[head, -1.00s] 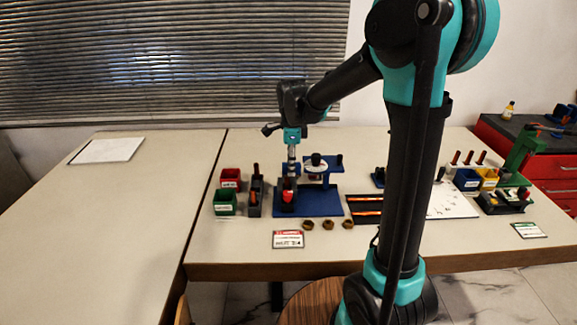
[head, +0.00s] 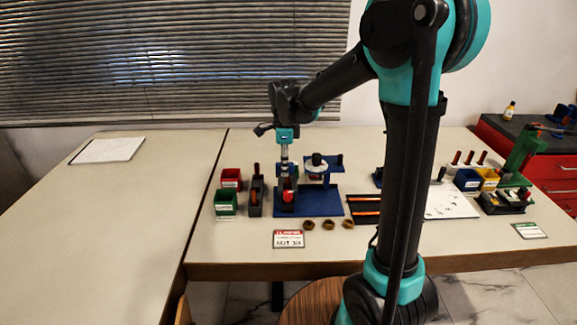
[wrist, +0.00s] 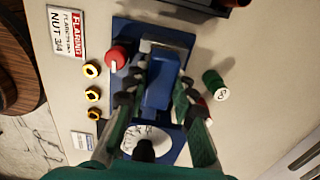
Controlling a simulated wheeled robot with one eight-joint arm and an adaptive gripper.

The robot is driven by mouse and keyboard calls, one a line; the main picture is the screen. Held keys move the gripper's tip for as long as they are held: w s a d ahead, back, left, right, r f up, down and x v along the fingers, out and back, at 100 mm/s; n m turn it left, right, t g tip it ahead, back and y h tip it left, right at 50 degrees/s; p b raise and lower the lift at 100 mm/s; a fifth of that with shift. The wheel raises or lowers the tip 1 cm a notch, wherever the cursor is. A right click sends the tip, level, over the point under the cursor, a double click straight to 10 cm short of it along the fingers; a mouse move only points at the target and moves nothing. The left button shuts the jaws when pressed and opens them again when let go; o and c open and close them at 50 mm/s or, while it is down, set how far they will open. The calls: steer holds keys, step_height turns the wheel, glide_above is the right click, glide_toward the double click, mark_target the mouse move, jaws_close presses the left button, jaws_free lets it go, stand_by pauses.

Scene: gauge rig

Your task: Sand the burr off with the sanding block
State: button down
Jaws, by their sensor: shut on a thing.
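My gripper (wrist: 160,82) points down over the blue rig base (head: 320,203), at its left end in the head view. Its fingers are closed on a blue block-like piece (wrist: 158,88). I cannot tell for sure that this is the sanding block. A red round part (head: 288,197) sits on the base just beside the fingertips, and it shows in the wrist view (wrist: 117,56) to their left. A white-topped round dial (head: 316,161) stands on the rig to the right of the gripper. The burr is too small or hidden to make out.
Three brass nuts (head: 329,225) and a flaring-nut card (head: 288,239) lie in front of the rig. Red (head: 231,178) and green (head: 225,202) bins and a dark tool holder (head: 255,196) stand left. A green cylinder (wrist: 215,84) lies close by. The left table is mostly clear.

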steer(key=shift+a, duration=0.4)
steer(key=shift+d, duration=0.15)
steer(key=shift+d+f, duration=0.1)
steer(key=shift+d, duration=1.45)
steer(key=shift+a, duration=0.2)
steer(key=shift+a, duration=1.5)
steer(key=shift+d, duration=0.1)
steer(key=shift+d, duration=1.6)
